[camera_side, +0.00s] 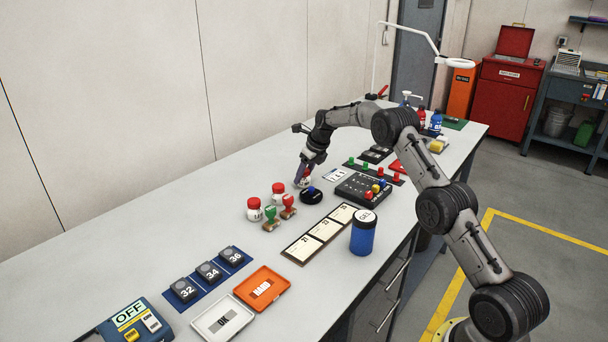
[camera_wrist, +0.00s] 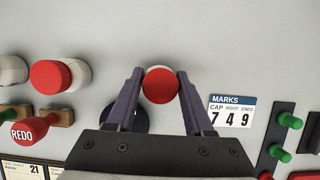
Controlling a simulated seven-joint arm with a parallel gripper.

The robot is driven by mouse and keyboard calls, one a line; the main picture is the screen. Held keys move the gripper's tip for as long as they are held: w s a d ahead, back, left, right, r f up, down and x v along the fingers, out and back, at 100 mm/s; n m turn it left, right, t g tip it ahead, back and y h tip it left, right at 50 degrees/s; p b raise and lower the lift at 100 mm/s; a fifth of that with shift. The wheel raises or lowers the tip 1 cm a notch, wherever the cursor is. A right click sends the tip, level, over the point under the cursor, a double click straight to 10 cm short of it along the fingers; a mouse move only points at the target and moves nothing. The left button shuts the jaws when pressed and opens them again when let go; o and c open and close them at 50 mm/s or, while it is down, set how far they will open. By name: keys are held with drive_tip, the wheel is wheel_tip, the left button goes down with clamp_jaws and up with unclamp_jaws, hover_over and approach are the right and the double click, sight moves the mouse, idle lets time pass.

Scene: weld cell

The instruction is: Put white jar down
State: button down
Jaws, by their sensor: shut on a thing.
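My gripper (camera_side: 305,180) is shut on a white jar with a red cap (camera_wrist: 159,85). In the wrist view the cap sits between the two fingertips (camera_wrist: 160,78). In the side view the jar (camera_side: 306,182) is mostly hidden by the fingers, low over the table behind a round dark pad. I cannot tell whether its base touches the table. Two similar white jars with red caps stand to the left, one nearer my gripper (camera_side: 279,193) and one farther (camera_side: 254,210).
The dark round pad (camera_side: 311,196) is close in front of the held jar. A green stamp (camera_side: 270,217) and a red stamp (camera_side: 288,206) stand by the other jars. A MARKS card (camera_wrist: 232,115) lies to the right. The table towards the wall (camera_side: 215,200) is clear.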

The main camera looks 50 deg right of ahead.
drive_tip(key=shift+c, duration=1.4)
unclamp_jaws()
drive_tip(key=shift+f, duration=0.1)
